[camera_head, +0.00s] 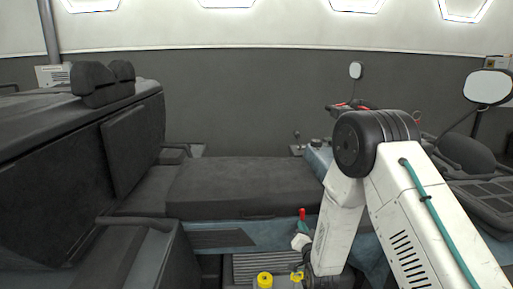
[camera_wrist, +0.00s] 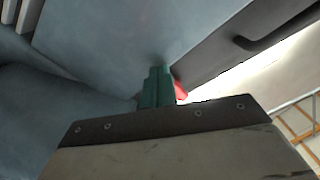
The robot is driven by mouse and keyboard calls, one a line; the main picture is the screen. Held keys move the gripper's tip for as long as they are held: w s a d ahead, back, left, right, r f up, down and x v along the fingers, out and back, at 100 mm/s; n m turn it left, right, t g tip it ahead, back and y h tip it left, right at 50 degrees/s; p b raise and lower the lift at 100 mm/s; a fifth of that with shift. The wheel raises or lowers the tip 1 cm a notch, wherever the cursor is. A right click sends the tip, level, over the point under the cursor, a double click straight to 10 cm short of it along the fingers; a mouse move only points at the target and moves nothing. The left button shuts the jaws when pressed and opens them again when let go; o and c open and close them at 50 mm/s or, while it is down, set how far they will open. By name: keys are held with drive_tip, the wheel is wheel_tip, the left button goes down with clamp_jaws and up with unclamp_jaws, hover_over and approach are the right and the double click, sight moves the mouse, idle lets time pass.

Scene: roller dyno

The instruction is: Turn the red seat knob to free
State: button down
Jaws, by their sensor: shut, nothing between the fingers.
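The red seat knob (camera_head: 302,212) shows in the head view as a small upright red piece at the front edge of the seat base, just above my gripper's green fingers. In the wrist view, part of the red knob (camera_wrist: 181,90) shows just right of the fingers, and the rest is hidden behind them. My gripper (camera_head: 303,228) is at the knob, with its green fingers (camera_wrist: 158,86) together and nothing held between them. I cannot tell whether the fingers touch the knob. Its free mark is not visible.
The dark seat cushion (camera_head: 235,187) lies behind the knob, above a blue-grey base panel (camera_head: 218,236). A seat backrest (camera_head: 130,150) stands at left. A yellow-capped object (camera_head: 264,280) is low, left of my arm. A mirror (camera_head: 488,87) and dark controls are at right.

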drive_tip(key=shift+r, duration=0.25)
idle(0.3)
drive_tip(key=shift+a+r, duration=0.15)
drive_tip(key=shift+a, duration=0.25)
drive_tip(key=shift+s+a+r, duration=0.1)
drive_tip(key=shift+a+r, duration=0.3)
drive_tip(key=shift+a, duration=0.25)
drive_tip(key=shift+r, duration=0.1)
drive_tip(key=shift+a, duration=0.15)
idle(0.5)
drive_tip(key=shift+a+f, duration=0.25)
drive_tip(key=s, duration=0.6)
drive_tip(key=shift+d, duration=0.25)
